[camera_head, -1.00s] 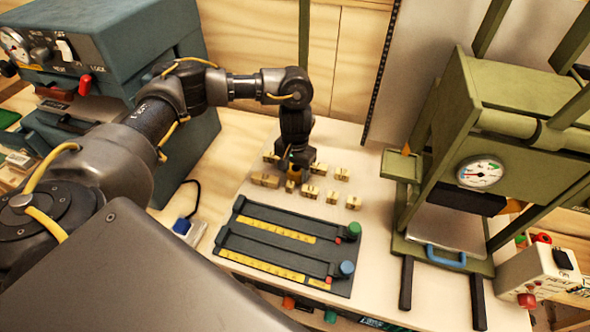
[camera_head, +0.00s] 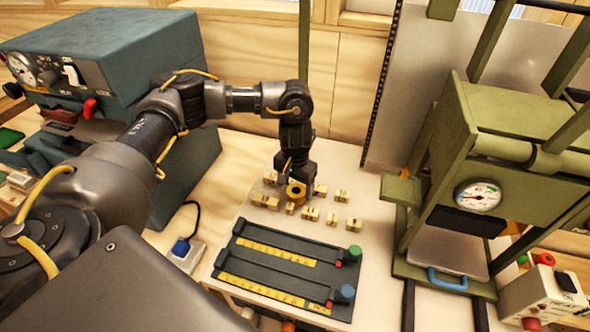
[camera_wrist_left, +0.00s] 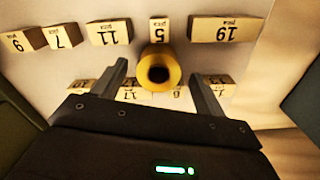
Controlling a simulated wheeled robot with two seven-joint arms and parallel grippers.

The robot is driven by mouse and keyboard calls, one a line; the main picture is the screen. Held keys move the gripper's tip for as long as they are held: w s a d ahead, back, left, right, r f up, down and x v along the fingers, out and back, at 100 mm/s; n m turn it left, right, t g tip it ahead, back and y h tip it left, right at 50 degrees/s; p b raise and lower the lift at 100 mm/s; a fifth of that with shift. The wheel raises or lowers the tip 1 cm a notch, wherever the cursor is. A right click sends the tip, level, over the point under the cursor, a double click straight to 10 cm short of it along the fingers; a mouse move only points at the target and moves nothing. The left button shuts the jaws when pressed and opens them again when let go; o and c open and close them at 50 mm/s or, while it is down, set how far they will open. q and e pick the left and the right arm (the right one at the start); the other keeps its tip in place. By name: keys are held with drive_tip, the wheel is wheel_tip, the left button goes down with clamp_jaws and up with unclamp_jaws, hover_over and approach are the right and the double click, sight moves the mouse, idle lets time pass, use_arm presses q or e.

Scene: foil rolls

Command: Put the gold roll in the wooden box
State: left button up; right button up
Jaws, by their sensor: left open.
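The gold roll (camera_head: 296,194) stands among small numbered wooden blocks on the pale bench top. In the left wrist view it shows as a yellow ring with a dark hole (camera_wrist_left: 158,69). My left gripper (camera_head: 294,178) is open and points down, just above and behind the roll. In the wrist view its two fingers (camera_wrist_left: 160,78) are spread to either side of the roll, with clear gaps and nothing held. I cannot make out the wooden box in either view. My right gripper is not in view.
Numbered blocks (camera_wrist_left: 110,32) stand close around the roll. A black slider panel (camera_head: 285,268) lies in front. A green press with a gauge (camera_head: 479,196) stands at right, and a blue-grey machine (camera_head: 140,70) at left. Some bare bench lies between the blocks and press.

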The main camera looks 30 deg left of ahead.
sight(296, 190)
use_arm(q)
drive_tip(key=shift+o, duration=0.3)
wheel_tip(296, 190, up, 9)
drive_tip(key=shift+r, duration=0.15)
drive_tip(key=shift+o, duration=0.2)
drive_tip(key=shift+s+d+p, duration=0.2)
drive_tip(key=shift+s+p, duration=0.35)
drive_tip(key=shift+p, duration=0.55)
drive_tip(key=shift+w+a+f+m+p, duration=0.2)
drive_tip(key=shift+f+m, duration=1.85)
drive_tip(key=shift+m, duration=2.95)
drive_tip(key=shift+w+d+f+m+p, duration=0.25)
drive_tip(key=shift+f+m, duration=1.8)
drive_tip(key=shift+m, duration=2.95)
drive_tip(key=shift+w+a+f+m+p, duration=0.1)
drive_tip(key=shift+w+a+f+m, duration=0.2)
drive_tip(key=shift+f+m, duration=3.25)
wheel_tip(296, 190, up, 3)
drive_tip(key=m, duration=0.3)
drive_tip(key=shift+d, duration=0.1)
drive_tip(key=shift+c, duration=0.2)
